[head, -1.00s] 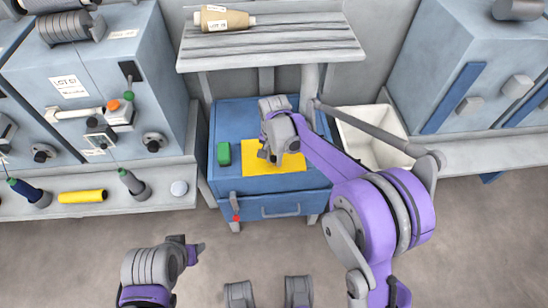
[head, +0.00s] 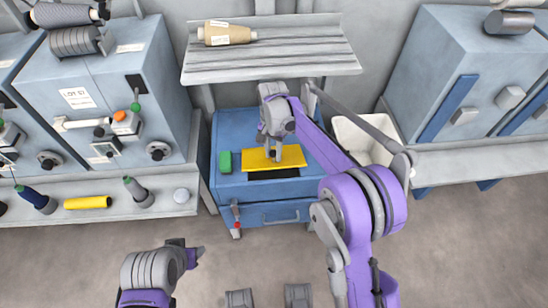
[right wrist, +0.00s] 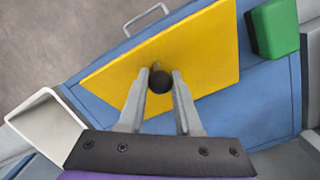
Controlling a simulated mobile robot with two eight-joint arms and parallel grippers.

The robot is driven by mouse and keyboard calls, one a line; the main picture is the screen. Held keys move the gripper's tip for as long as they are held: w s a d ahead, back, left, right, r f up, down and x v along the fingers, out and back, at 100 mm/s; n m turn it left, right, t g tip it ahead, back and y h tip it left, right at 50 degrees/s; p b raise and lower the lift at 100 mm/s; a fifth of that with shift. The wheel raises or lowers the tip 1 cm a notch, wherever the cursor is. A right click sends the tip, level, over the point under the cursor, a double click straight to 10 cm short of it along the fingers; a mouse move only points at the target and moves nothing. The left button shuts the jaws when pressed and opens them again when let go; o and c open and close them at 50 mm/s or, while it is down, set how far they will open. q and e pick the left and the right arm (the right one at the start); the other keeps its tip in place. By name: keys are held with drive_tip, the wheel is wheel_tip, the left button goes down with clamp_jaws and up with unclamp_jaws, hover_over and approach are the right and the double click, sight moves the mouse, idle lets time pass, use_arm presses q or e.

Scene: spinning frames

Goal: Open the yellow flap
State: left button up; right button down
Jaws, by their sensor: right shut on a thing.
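The yellow flap (head: 259,160) is on top of the blue cabinet (head: 240,124) in the head view. Its near edge is raised, and a dark opening (head: 273,174) shows below that edge. My right gripper (head: 274,156) is at the flap. In the right wrist view, the right gripper (right wrist: 157,82) is shut on a round black knob (right wrist: 161,81) on the yellow flap (right wrist: 195,62). My left gripper (head: 195,256) is low in the head view, away from the cabinet; its jaw opening is not clear.
A green block (head: 225,162) is on the cabinet left of the flap. A red-tipped tool (head: 235,219) hangs at the cabinet front. A grey slatted shelf (head: 270,50) overhangs behind. A white bin (head: 362,138) stands to the right.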

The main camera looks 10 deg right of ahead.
drive_tip(key=shift+w+r+p, duration=0.35)
drive_tip(key=shift+w+r, duration=0.3)
drive_tip(key=shift+w, duration=0.15)
drive_tip(key=c, duration=0.6)
unclamp_jaws()
drive_tip(key=shift+w+a, duration=0.1)
wheel_tip(320, 180, up, 11)
drive_tip(key=w+p, duration=0.1)
drive_tip(key=shift+f+p, duration=0.15)
drive_tip(key=shift+p, duration=0.25)
drive_tip(key=shift+w, duration=0.1)
drive_tip(key=shift+c, duration=0.2)
